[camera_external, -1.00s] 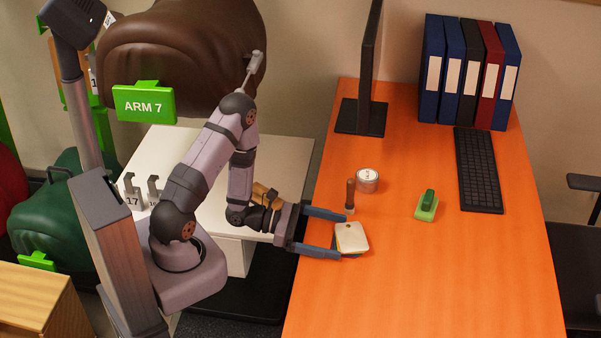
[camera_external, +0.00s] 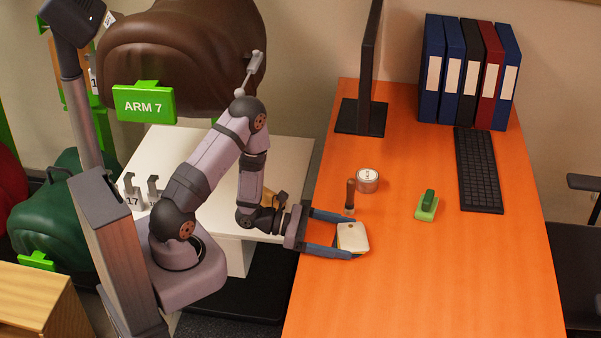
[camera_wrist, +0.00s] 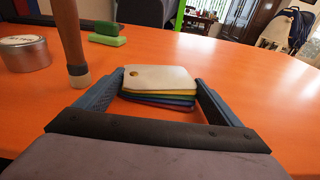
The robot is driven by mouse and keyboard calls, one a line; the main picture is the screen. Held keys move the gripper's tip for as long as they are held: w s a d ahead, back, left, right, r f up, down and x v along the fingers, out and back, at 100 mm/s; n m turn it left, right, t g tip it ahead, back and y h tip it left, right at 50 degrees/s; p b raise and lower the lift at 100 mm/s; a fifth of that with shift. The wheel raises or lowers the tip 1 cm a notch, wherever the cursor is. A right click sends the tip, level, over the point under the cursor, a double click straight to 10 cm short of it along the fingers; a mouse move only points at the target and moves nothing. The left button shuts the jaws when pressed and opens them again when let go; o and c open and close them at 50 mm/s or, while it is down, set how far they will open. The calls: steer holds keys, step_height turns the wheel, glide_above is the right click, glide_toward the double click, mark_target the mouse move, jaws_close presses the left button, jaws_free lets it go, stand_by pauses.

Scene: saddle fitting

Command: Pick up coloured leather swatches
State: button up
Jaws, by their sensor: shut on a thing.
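The leather swatches (camera_external: 353,237) are a small stack with a cream piece on top. In the wrist view the stack (camera_wrist: 158,80) shows yellow, green, blue and other coloured edges below the cream piece, which has a hole near one corner. My gripper (camera_external: 352,238) is at the left side of the orange desk, its two blue-grey fingers on either side of the stack. In the wrist view my gripper (camera_wrist: 160,92) is shut on the stack, a finger at each side edge. I cannot tell whether the stack is clear of the desk.
A wooden-handled tool (camera_external: 350,196) stands upright close to the upper finger. A round tin (camera_external: 367,180) is just behind it. A green stamp-like object (camera_external: 427,205), a keyboard (camera_external: 478,170), a monitor (camera_external: 366,90) and binders (camera_external: 470,75) are farther off. The front desk (camera_external: 430,290) is clear.

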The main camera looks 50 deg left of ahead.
mark_target(341, 235)
steer(key=shift+r, duration=0.1)
steer(key=shift+r+p, duration=0.6)
steer(key=shift+r, duration=4.35)
